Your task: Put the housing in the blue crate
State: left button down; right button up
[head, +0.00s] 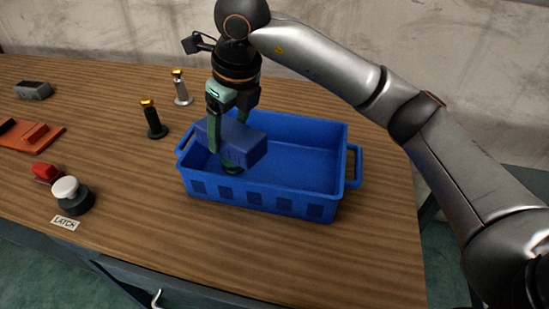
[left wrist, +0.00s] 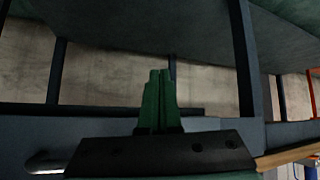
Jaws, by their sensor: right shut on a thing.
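The housing (head: 240,146) is a dark blue block with a flat top. My right gripper (head: 224,152) is shut on it from above.
A black post (head: 154,123) and a silver post (head: 181,90), both yellow-topped, stand left of the crate. A white-capped knob (head: 70,193) by a LATCH label, a red part (head: 45,173), an orange tray (head: 48,140) and a grey block (head: 33,90) lie further left.

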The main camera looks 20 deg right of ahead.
jog(key=d+f, duration=0.2)
jog(key=d, duration=0.1)
jog(key=d+f, duration=0.3)
jog(key=d, duration=0.1)
jog(key=s+d+f, duration=0.1)
jog(key=d+f, duration=0.1)
jog(key=d, duration=0.2)
jog(key=shift+s+d+f, duration=0.1)
jog(key=shift+d+f, duration=0.1)
jog(key=shift+f, duration=0.15)
jog(key=shift+d+f, duration=0.5)
jog(key=shift+f, duration=0.15)
jog(key=shift+d+f, duration=0.1)
jog(key=shift+f, duration=1.55)
jog(key=shift+f, duration=0.15)
jog(key=o, duration=1.2)
jog(key=v, duration=1.2)
jog(key=shift+s+p, duration=0.1)
jog(key=shift+p, duration=0.25)
